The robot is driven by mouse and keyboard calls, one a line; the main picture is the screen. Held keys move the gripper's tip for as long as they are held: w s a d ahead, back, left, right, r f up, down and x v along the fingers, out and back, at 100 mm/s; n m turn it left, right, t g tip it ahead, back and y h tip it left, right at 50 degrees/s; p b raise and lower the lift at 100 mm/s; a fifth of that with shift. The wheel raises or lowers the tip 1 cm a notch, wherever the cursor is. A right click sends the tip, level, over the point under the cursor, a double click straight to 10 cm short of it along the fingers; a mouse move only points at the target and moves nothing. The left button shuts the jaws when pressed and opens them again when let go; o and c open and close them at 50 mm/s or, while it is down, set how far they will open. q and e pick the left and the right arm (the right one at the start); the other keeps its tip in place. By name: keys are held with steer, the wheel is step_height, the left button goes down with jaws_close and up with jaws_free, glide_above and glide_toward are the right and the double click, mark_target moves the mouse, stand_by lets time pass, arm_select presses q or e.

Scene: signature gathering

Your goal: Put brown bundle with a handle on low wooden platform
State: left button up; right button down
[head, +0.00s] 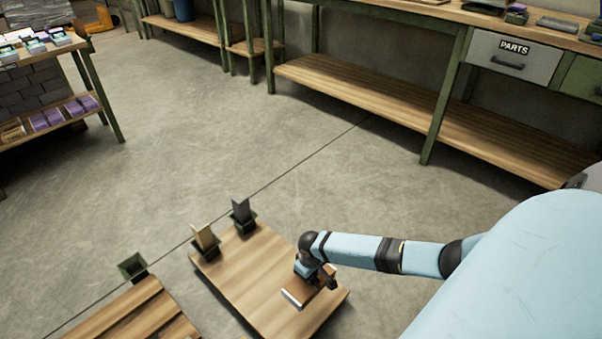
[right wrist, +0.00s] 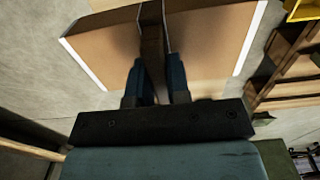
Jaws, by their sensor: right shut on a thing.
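The brown bundle (head: 303,291) with pale edges hangs below my right gripper (head: 318,278) in the head view. In the right wrist view, the bundle (right wrist: 207,42) fills the upper middle, and its dark handle (right wrist: 152,48) stands between the two fingers of my right gripper (right wrist: 157,72), which are shut on it. The low wooden platform (head: 240,270) lies on the floor, with two upright posts in dark brackets at its far edge. The bundle appears over the platform's right part; whether it touches is unclear. My left gripper is out of view.
A slatted wooden platform (head: 130,318) with a green corner bracket (head: 132,265) lies to the left. A workbench with a lower shelf (head: 400,100) runs along the back right. A stocked rack (head: 60,105) stands at left. The concrete floor between is clear.

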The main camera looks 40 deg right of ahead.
step_height(320, 180, down, 6)
steer(key=shift+r+b, duration=0.1)
steer(key=shift+b, duration=1.05)
step_height(320, 180, down, 10)
steer(key=b, duration=0.5)
steer(key=shift+r+b, duration=0.15)
steer(key=shift+b, duration=0.15)
steer(key=shift+f, duration=0.35)
steer(key=shift+r, duration=0.1)
steer(key=c, duration=1.1)
jaws_free()
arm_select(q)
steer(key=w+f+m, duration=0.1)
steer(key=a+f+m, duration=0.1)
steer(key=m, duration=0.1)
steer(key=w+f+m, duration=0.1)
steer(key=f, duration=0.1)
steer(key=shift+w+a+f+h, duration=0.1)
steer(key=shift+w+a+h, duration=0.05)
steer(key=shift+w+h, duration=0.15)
